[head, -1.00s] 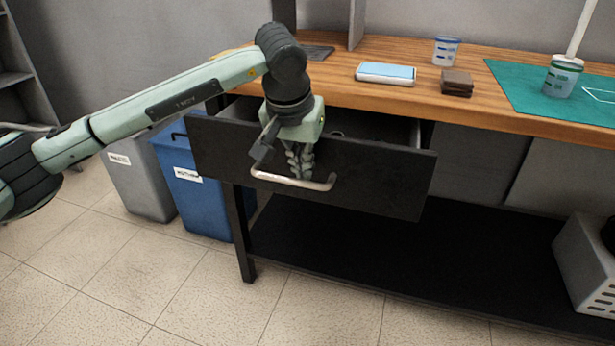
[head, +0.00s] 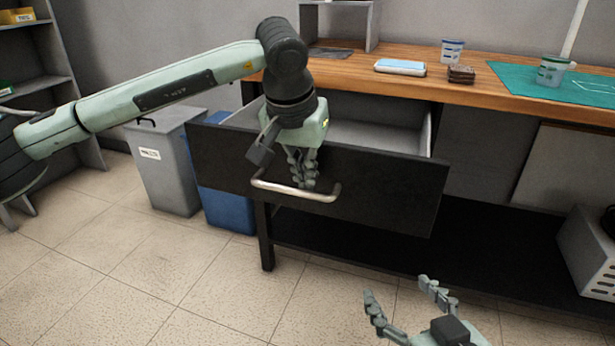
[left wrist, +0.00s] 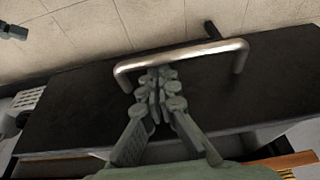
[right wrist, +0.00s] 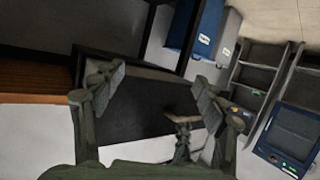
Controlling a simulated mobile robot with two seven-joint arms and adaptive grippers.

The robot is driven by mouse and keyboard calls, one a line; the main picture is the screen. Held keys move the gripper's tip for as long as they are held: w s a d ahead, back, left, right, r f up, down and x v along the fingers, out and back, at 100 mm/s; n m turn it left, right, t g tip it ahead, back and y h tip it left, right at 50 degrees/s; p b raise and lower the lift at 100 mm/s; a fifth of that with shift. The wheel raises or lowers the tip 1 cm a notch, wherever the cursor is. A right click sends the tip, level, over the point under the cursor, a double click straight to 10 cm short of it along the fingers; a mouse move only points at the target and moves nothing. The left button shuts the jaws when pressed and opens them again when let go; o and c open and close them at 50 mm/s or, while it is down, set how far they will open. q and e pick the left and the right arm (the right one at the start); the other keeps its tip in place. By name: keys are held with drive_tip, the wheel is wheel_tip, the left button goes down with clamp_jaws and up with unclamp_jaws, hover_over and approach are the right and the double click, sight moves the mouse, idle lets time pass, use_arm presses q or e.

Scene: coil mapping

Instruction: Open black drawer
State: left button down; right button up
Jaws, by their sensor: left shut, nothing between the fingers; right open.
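The black drawer (head: 390,192) under the wooden workbench is pulled out, and its pale inside shows behind the front. Its metal bar handle (head: 325,194) also shows in the left wrist view (left wrist: 190,50). My left gripper (head: 303,184) points down at the handle, with its fingers between the bar and the drawer front. In the left wrist view its fingers (left wrist: 155,75) are together beside the bar, with nothing between them. My right gripper (head: 400,288) is open and empty, low in front of the drawer. The drawer also shows beyond its spread fingers in the right wrist view (right wrist: 135,115).
A grey bin (head: 168,170) and a blue bin (head: 228,210) stand left of the workbench (head: 350,75). The top holds a blue-topped box (head: 400,67), brown blocks (head: 461,74), cups and a green mat (head: 520,80). A grey crate (head: 590,250) is at right. The floor in front is clear.

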use_arm(q)
drive_tip(key=shift+s+a, duration=0.15)
drive_tip(key=shift+s, duration=0.25)
use_arm(e)
drive_tip(key=shift+s+a+r+t, duration=0.1)
drive_tip(key=shift+a+r+t, duration=0.2)
drive_tip(key=shift+a+r, duration=0.15)
use_arm(q)
drive_tip(key=shift+r, duration=0.1)
use_arm(e)
drive_tip(key=shift+d, duration=0.1)
